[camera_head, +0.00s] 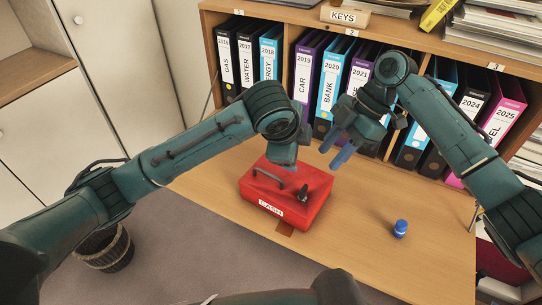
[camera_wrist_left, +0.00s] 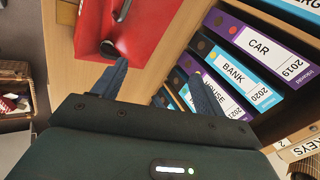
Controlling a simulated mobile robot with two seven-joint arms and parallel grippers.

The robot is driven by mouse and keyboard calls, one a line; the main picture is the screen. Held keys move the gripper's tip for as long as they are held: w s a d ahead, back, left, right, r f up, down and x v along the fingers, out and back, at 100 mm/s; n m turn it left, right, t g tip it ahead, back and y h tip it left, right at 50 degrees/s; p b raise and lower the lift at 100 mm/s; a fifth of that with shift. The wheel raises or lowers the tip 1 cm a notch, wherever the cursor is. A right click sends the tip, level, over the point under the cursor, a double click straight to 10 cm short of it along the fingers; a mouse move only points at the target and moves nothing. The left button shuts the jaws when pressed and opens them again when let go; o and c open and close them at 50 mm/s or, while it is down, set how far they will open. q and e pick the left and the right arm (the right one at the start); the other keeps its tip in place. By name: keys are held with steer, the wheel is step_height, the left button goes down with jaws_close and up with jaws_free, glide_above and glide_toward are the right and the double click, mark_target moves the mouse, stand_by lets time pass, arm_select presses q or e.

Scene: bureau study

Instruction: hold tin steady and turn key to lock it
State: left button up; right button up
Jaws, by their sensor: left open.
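The red cash tin (camera_head: 262,200) sits shut on the desk, with a "CASH" label on its front and a grey handle (camera_head: 268,177) on its lid. A black key-like piece (camera_head: 304,196) stands at the tin's right side. My left gripper (camera_head: 284,158) is over the tin's far edge; its fingertips are hidden in the head view. In the left wrist view its two fingers (camera_wrist_left: 160,88) are apart with nothing between them, close to the red tin (camera_wrist_left: 155,25). My right gripper (camera_head: 336,151) is above and behind the tin's right end, its blue fingers apart and empty.
Binders (camera_head: 330,80) fill the shelf behind the desk, close behind both grippers. A small blue-capped object (camera_head: 400,229) stands on the desk at the right. A "KEYS" box (camera_head: 345,15) is on the shelf top. The desk's front right (camera_head: 430,265) is clear.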

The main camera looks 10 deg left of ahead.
arm_select(q)
steer(key=s+a+m+g+y, duration=0.3)
steer(key=s+y, duration=0.2)
glide_toward(257, 182)
steer(key=shift+y, duration=0.3)
steer(key=x, duration=0.7)
steer(key=shift+w+d+f, duration=0.1)
steer(key=shift+f, duration=0.15)
steer(key=shift+c, duration=0.3)
jaws_close()
steer(key=shift+o, duration=0.3)
jaws_free()
steer(key=shift+r, duration=0.1)
